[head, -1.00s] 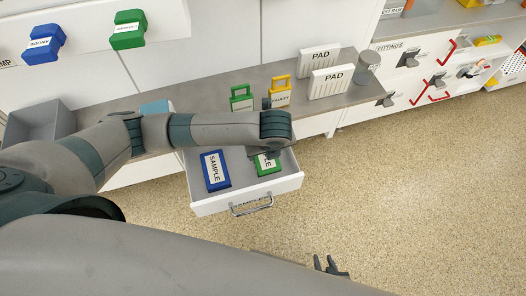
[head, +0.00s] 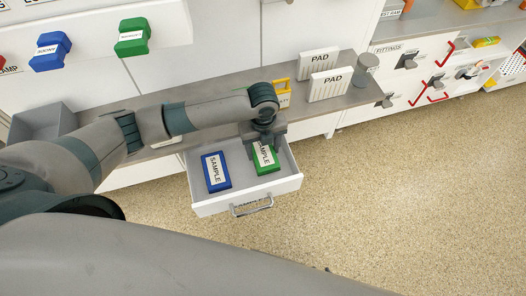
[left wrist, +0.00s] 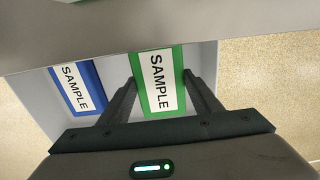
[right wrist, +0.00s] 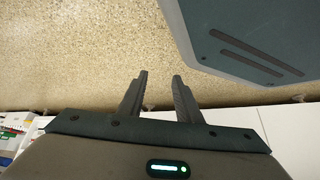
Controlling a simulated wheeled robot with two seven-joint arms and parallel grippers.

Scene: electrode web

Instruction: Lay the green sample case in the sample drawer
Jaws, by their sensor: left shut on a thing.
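The green sample case (head: 264,158), with a white SAMPLE label, is inside the open sample drawer (head: 247,200), at its right side. My left gripper (head: 262,142) is shut on the green case near its back end. In the left wrist view its fingers stand on either side of the green case (left wrist: 158,82). I cannot tell whether the case rests fully on the drawer floor. My right gripper (right wrist: 160,76) is open and empty over the floor.
A blue SAMPLE case (head: 216,171) lies in the drawer's left half, a gap away from the green one. The counter behind holds a yellow-framed item (head: 282,93) and white PAD boxes (head: 329,84). Open floor lies to the right.

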